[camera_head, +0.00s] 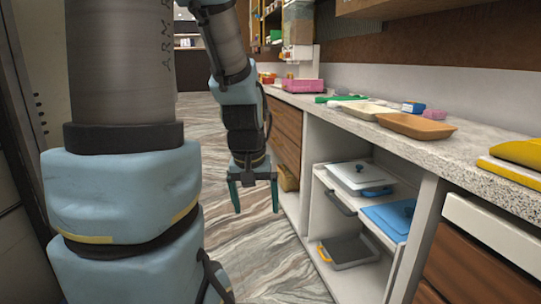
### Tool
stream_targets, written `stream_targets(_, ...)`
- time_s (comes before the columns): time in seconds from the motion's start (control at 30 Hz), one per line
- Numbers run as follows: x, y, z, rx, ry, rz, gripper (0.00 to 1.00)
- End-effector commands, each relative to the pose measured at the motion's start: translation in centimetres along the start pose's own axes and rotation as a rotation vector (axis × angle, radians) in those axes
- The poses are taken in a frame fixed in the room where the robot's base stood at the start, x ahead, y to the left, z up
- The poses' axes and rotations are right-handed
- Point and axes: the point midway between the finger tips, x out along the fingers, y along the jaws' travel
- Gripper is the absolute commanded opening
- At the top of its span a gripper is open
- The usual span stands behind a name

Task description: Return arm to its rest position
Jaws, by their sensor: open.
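My gripper (254,198) hangs pointing down above the floor, left of the counter's open shelves. Its two green fingers are apart, and nothing shows between them. My arm fills the left part of the view, with light blue joint covers and grey links. The gripper appears clear of the counter and shelves.
A speckled counter (470,152) runs along the right, with a tan tray (416,126), a cream tray (366,110) and a pink box (302,85) on it. Open shelves (322,212) below hold lidded pans, including a blue lid (388,218). The streaked floor (275,270) is clear.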

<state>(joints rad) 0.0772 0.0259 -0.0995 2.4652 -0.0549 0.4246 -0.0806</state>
Motion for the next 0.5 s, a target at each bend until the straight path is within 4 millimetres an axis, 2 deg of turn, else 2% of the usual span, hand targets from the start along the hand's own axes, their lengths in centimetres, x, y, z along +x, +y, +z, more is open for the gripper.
stream_targets(0.03,0.5,-1.2,1.7,0.016,-0.03,-0.016,0.95)
stream_targets(0.13,1.3,-3.2,5.0,0.053,-0.088,-0.042,0.95)
stream_targets(0.2,-0.8,-3.2,4.4,0.058,-0.086,-0.042,0.95)
stream_targets(0.37,-3.8,-3.0,3.6,0.056,-0.085,-0.042,0.95)
stream_targets(0.5,-7.2,-2.8,2.8,0.055,-0.085,-0.042,0.95)
